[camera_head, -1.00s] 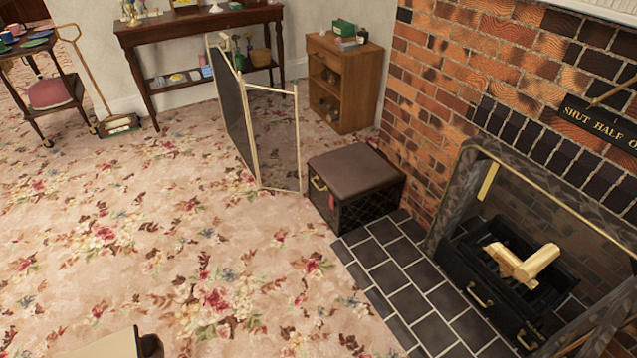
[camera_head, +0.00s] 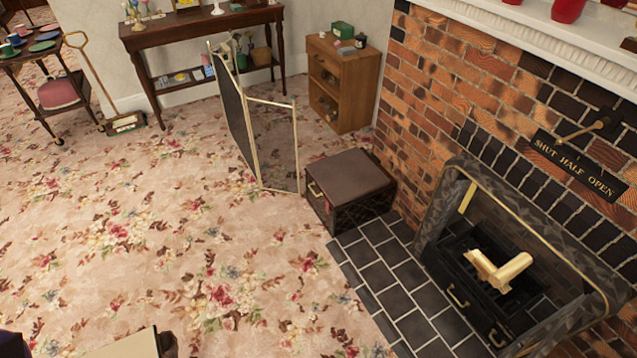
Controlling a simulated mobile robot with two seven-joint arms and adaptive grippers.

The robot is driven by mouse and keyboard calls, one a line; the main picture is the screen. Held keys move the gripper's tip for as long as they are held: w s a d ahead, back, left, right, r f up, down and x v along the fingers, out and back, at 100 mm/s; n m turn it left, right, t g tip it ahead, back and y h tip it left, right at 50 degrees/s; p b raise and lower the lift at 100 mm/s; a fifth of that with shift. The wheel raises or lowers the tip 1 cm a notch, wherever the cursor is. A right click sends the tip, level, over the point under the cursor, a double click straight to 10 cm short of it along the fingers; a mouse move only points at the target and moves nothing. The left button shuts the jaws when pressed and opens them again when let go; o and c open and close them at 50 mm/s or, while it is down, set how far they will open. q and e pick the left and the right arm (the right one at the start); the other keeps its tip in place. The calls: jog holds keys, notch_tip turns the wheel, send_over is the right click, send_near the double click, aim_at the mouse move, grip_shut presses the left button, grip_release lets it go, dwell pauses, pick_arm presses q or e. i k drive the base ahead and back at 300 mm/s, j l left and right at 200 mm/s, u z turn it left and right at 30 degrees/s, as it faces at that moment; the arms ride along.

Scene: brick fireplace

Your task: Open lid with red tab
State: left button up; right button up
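A dark box (camera_head: 363,214) stands on the carpet beside the brick fireplace, at the edge of the black hearth tiles. Its flat brown lid (camera_head: 350,174) lies shut on top. A small red tab (camera_head: 327,205) hangs at the front of the box, below the lid's edge. A brass handle shows on its left side. Neither of my grippers can be made out in this view. A pale part with a dark end, likely mine, shows at the bottom left.
A folding fire screen (camera_head: 236,122) stands just left of the box. A wooden cabinet (camera_head: 352,88) is behind it. The fireplace grate (camera_head: 490,285) is at the right. Open flowered carpet (camera_head: 150,230) lies in front and to the left.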

aim_at(348, 177)
jog(key=i+j+z, duration=0.15)
jog(key=i, duration=1.3)
jog(key=i+j, duration=0.25)
jog(key=j, duration=0.15)
jog(key=i+j, duration=0.2)
jog(key=j, duration=0.15)
